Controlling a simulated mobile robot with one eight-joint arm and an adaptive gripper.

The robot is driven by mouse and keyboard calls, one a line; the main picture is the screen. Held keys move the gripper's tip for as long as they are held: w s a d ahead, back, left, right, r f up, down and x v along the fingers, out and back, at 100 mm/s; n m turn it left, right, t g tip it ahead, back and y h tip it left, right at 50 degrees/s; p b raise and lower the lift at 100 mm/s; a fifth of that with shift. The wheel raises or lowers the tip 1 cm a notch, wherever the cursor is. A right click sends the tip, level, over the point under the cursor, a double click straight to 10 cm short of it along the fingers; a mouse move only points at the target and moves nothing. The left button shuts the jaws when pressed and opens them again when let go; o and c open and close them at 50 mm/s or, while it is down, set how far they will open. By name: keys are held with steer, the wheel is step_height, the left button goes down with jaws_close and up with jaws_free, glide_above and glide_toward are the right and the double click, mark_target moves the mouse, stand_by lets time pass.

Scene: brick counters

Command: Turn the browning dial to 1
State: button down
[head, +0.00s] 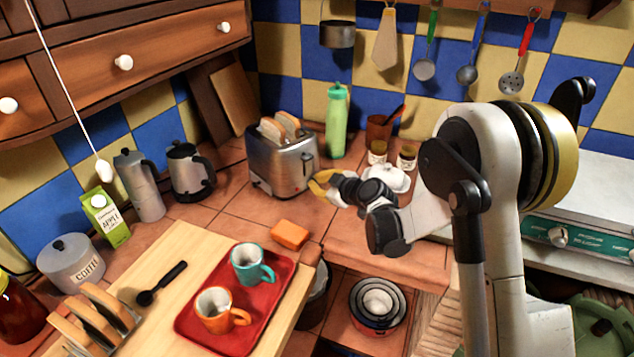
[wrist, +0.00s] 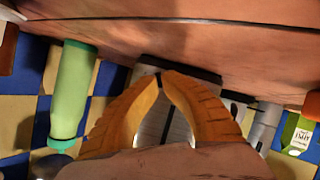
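The silver toaster (head: 268,166) stands on the tiled counter with two slices of bread in its top slots. Its right end shows small dark controls, but I cannot make out the browning dial or its setting. My gripper (head: 319,183), with yellow-orange fingers, is just right of that end; I cannot tell whether it touches. In the wrist view, which is upside down, the toaster (wrist: 178,132) shows partly behind the fingers. The fingertips (wrist: 160,75) come together with nothing visible held between them.
A green bottle (head: 337,121) stands behind my gripper, with small jars (head: 377,153) and a white lidded dish (head: 395,180) nearby. An orange sponge (head: 290,235) lies in front. A red tray (head: 222,332) holds two mugs. A kettle (head: 190,172) stands left of the toaster.

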steer(key=shift+f, duration=0.1)
steer(key=c, duration=1.3)
jaws_free()
steer(key=shift+w+f, duration=0.15)
steer(key=v, duration=1.2)
